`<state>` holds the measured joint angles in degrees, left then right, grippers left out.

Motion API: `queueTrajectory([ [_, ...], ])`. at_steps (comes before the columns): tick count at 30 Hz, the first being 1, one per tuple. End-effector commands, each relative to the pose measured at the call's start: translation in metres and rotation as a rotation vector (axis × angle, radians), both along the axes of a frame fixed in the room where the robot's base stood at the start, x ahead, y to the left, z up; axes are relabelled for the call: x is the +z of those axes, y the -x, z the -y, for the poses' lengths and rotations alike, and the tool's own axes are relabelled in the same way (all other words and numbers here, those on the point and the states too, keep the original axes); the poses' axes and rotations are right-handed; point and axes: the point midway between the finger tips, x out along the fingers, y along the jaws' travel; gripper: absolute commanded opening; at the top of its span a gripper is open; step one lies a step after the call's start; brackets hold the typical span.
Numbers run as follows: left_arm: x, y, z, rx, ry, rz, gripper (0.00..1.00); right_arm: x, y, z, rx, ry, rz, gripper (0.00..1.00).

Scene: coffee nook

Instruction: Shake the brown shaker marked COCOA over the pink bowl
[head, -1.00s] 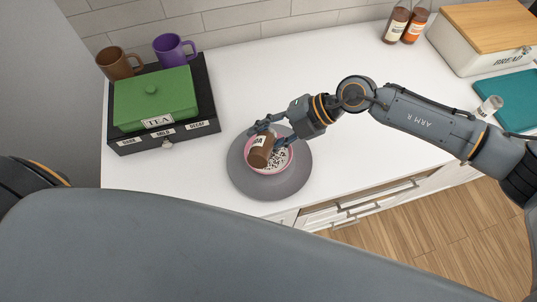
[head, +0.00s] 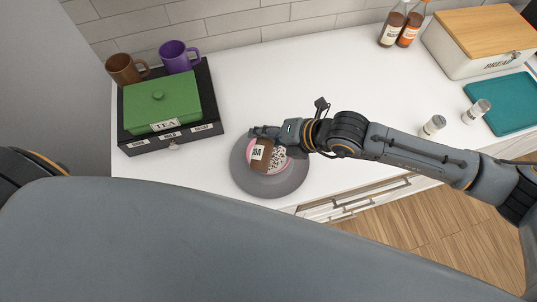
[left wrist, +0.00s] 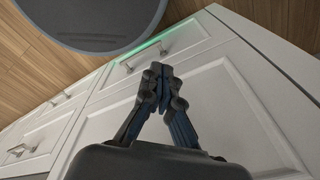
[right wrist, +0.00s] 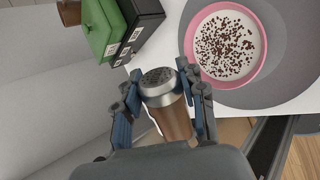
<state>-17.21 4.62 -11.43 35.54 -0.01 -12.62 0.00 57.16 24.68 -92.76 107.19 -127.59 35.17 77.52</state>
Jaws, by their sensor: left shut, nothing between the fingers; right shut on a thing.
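The brown shaker (head: 262,167) is held in my right gripper (head: 265,132), and part of its label shows. In the head view it covers the left part of the pink bowl (head: 277,172). In the right wrist view the shaker (right wrist: 172,121) sits between both fingers, its silver perforated cap (right wrist: 158,82) pointing away from the camera and tilted. The pink bowl (right wrist: 262,62) holds white contents with dark specks. My left gripper (left wrist: 160,72) shows only in the left wrist view; it is shut and empty, in front of white cabinet fronts.
The bowl stands on a round grey mat (head: 285,190). A black tea box with a green lid (head: 160,100) and two mugs are at the left. Two small shakers (head: 433,126), a teal board (head: 502,103), bottles and a bread box are at the right. The counter's middle is clear.

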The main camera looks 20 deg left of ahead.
Motion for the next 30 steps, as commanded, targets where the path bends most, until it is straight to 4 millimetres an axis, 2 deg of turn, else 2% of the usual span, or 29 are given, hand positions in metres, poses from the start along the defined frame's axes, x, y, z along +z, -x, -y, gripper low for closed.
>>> queueTrajectory([
  [3,-0.004,0.000,0.000,0.000,0.000,0.000,0.00,0.001,0.002,0.000,-0.002,-0.011,0.087,0.09],
  [9,-0.032,0.000,0.000,0.000,0.000,0.000,0.00,0.001,0.002,-0.001,0.001,-0.024,0.267,0.09],
  [15,-0.052,0.000,0.001,-0.001,0.001,0.000,0.00,0.007,0.001,0.000,-0.001,-0.029,0.387,0.09],
  [26,-0.052,0.000,0.001,-0.001,0.001,0.000,0.00,0.013,0.000,0.000,-0.001,-0.029,0.421,0.09],
  [30,-0.059,-0.001,0.001,-0.001,0.000,0.002,0.00,0.013,-0.002,-0.001,0.022,-0.038,0.447,0.09],
])
